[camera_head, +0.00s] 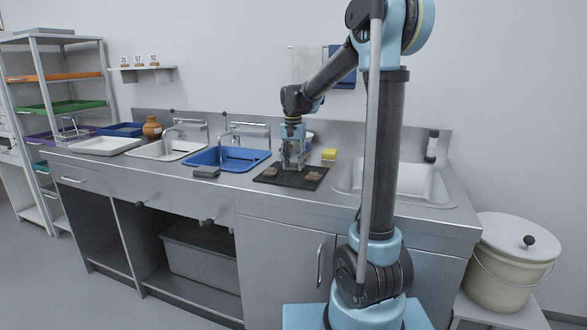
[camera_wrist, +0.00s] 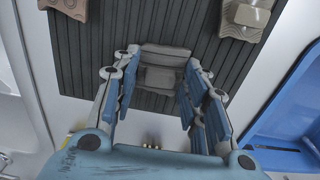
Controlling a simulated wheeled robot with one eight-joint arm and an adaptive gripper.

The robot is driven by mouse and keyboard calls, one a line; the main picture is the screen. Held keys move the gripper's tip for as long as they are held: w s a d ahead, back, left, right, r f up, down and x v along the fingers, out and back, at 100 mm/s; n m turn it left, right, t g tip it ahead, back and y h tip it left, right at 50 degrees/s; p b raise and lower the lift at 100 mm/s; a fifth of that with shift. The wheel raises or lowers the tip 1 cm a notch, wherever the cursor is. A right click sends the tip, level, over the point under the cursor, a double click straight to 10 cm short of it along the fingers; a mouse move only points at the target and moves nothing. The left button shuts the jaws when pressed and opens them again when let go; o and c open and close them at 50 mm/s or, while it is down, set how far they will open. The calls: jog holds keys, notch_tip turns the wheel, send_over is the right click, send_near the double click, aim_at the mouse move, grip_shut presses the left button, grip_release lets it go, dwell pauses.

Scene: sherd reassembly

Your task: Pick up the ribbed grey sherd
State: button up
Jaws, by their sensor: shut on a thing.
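The ribbed grey sherd (camera_wrist: 164,57) lies between the fingers of my gripper (camera_wrist: 162,70) in the wrist view, above the dark grooved mat (camera_wrist: 210,60). My gripper is shut on it from both sides. In the head view my gripper (camera_head: 293,164) points down over the back part of the mat (camera_head: 291,182). The sherd cannot be made out there behind the fingers. I cannot tell whether it still touches the mat.
A brown sherd (camera_head: 269,172) and another brown sherd (camera_head: 314,176) lie on the mat. A blue basin (camera_head: 228,158) stands left, a yellow sponge (camera_head: 329,154) behind right, a sink (camera_head: 405,184) at right. A grey block (camera_head: 206,172) lies on the counter's front edge.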

jog(key=shift+r, duration=0.15)
notch_tip(320, 180, up, 9)
jog(key=shift+r, duration=0.1)
jog(key=shift+s+r, duration=0.15)
jog(key=shift+r, duration=0.1)
